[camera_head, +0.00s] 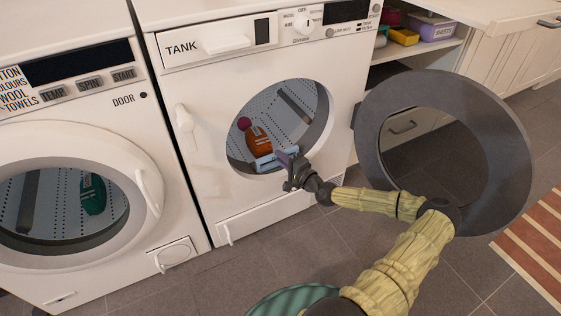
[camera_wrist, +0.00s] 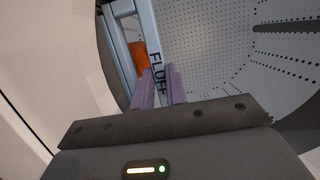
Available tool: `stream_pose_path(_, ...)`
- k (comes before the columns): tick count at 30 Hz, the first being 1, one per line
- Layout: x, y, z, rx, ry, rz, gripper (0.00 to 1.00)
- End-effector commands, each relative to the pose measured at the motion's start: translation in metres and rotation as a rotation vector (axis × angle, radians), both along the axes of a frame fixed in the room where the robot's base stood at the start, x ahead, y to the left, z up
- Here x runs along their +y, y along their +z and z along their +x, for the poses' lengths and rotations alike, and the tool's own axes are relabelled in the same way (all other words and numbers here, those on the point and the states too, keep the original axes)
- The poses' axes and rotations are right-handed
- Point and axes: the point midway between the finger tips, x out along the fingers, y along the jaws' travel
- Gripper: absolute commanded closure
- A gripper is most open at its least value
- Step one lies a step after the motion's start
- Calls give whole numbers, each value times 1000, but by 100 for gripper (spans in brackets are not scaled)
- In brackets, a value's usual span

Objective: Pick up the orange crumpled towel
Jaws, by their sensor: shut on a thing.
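The orange crumpled towel (camera_head: 258,138) lies inside the drum of the right-hand machine, near the front of its round opening. In the wrist view an orange patch of it (camera_wrist: 139,53) shows behind a pale blue-grey frame marked FLUFF (camera_wrist: 152,40). This frame (camera_head: 270,161) stands at the lower rim of the opening. My gripper (camera_head: 283,157) is at the lower right of the opening. Its purple fingers (camera_wrist: 161,86) are shut on the end of the FLUFF frame, in front of the towel and apart from it, as far as I can see.
The grey round door (camera_head: 510,160) hangs open at right, close to my arm. A dark red item (camera_head: 244,123) lies in the drum beside the towel. The left machine's closed door shows a teal item (camera_head: 93,194). A teal striped thing (camera_head: 290,300) is at the bottom edge.

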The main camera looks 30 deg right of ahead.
Motion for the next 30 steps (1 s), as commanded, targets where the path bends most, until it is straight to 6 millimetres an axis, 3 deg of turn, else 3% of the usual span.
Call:
stream_pose_path(15, 0, 89, 0, -2, 0, 0, 100)
stream_pose_path(30, 0, 96, 0, -2, 0, 0, 100)
